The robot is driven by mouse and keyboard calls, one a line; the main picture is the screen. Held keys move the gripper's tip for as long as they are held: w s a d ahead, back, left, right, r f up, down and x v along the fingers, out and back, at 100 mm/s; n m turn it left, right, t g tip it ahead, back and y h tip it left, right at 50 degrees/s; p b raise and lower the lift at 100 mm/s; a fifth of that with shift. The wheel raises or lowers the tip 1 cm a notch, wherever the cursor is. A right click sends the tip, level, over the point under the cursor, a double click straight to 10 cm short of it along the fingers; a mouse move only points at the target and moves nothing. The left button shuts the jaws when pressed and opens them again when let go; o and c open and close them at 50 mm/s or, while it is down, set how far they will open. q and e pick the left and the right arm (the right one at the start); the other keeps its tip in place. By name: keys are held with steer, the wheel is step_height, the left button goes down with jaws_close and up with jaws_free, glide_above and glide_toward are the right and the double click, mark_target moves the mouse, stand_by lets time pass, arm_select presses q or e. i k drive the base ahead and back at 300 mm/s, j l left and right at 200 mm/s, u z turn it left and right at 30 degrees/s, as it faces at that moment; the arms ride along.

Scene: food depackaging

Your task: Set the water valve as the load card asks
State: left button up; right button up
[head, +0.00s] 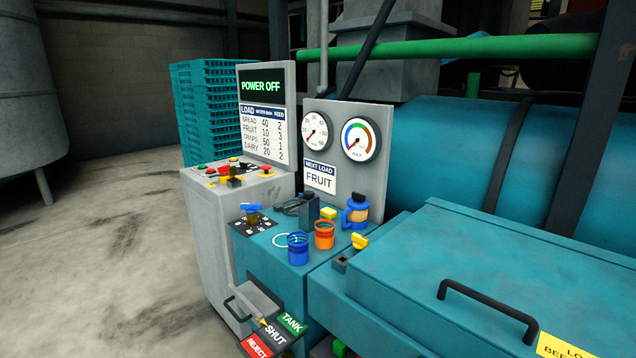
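A blue-handled valve (251,208), likely the water valve, stands on a dark marked plate (253,227) on the teal bench top; its marks are too small to read. The load card (320,178) reads "NEXT LOAD FRUIT". The load table (263,132) lists water and feed; its fruit row shows 10 and 3. The left round gauge (313,131) has its needle at the lower left, near the low end of its scale. The screen (262,86) reads "POWER OFF". Neither of my grippers is in view.
A blue cup (298,250), an orange cup (324,236) and a blue-and-orange jug (356,212) stand on the bench. A yellow knob (360,242) is at the right. A lever plate reads tank, shut (276,334) and reject. A teal lid with a black handle (490,302) fills the right front.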

mark_target(250, 208)
steer(key=i+j+z, duration=0.15)
steer(key=j, duration=0.2)
steer(key=i+j+z, duration=0.35)
steer(key=j, duration=0.4)
steer(key=i+j+z, duration=0.15)
steer(key=j, duration=0.2)
steer(key=i+j+z, duration=0.15)
steer(key=j, duration=0.3)
steer(key=i+j+z, duration=0.15)
steer(key=j, duration=0.25)
steer(key=k, duration=0.05)
